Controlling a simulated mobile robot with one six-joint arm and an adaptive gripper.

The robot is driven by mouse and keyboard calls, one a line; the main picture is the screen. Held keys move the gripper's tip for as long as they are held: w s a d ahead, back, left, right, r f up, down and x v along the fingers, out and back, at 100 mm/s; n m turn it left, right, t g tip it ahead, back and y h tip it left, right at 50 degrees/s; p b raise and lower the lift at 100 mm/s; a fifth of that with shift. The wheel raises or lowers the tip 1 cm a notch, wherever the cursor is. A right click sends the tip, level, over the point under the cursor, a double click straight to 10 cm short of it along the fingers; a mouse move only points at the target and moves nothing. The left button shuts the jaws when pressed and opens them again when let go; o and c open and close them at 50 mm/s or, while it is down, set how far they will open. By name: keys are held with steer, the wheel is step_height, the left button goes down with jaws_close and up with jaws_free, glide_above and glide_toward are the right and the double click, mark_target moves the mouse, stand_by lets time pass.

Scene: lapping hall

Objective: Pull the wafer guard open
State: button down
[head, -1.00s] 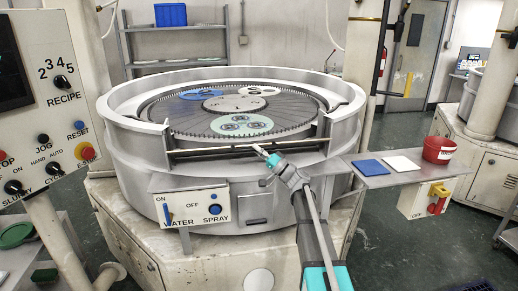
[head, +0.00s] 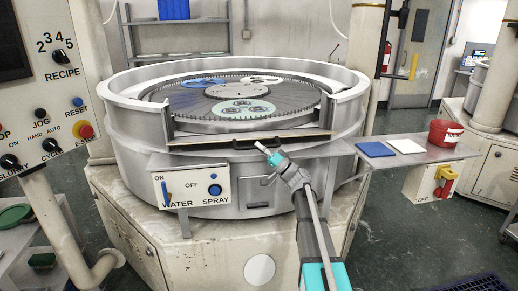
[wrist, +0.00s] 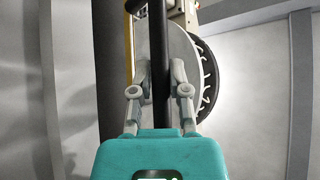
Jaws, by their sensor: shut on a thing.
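The wafer guard (head: 215,139) is a low panel with a pale tan face across the gap in the front rim of the round machine. A black bar handle (head: 245,145) runs along its front. My gripper (head: 262,148) is at the handle, right of its middle. In the wrist view, the handle (wrist: 160,55) is a dark bar running up the picture, and my gripper's fingers (wrist: 160,80) are shut on it from both sides.
Behind the guard is a toothed plate (head: 200,115) carrying round discs. Below are a WATER and SPRAY panel (head: 188,190) and a small drawer (head: 257,190). A side shelf (head: 440,154) with pads and a red tub (head: 445,133) stands to the right. A control panel (head: 35,120) is at left.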

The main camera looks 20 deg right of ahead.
steer(key=shift+f+b, duration=0.3)
steer(key=shift+f, duration=0.3)
steer(key=c, duration=0.6)
jaws_free()
steer(key=shift+d+f, duration=0.15)
steer(key=shift+f, duration=0.05)
steer(key=d+f+b, duration=1.1)
steer(key=shift+s, duration=0.3)
stand_by(1.5)
